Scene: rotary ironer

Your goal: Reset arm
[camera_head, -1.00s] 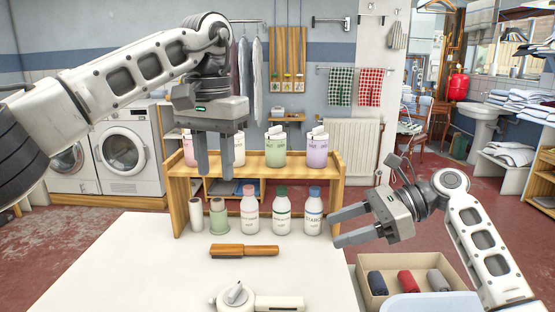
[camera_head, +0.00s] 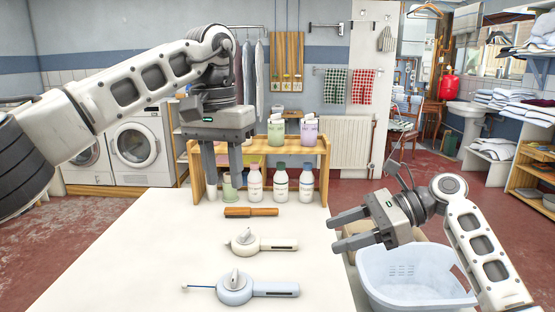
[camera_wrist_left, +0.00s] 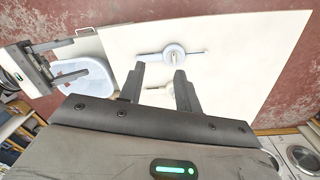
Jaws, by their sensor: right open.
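My left arm comes in from the left, and its gripper (camera_head: 222,190) hangs fingers down in the head view. Its two fingers are apart with nothing between them. They appear in front of the wooden shelf on the table; the left wrist view also shows the fingers (camera_wrist_left: 160,72) spread and empty above the table. My right gripper (camera_head: 332,230) is at the table's right edge, fingers pointing left. It is open and empty.
The white table (camera_head: 130,250) holds a brown-handled brush (camera_head: 251,212), a cream rotary tool (camera_head: 245,242), a pale blue one (camera_head: 236,290), several bottles (camera_head: 280,184) and the wooden shelf (camera_head: 300,147). A pale blue basket (camera_head: 415,275) is at right. The table's left part is clear.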

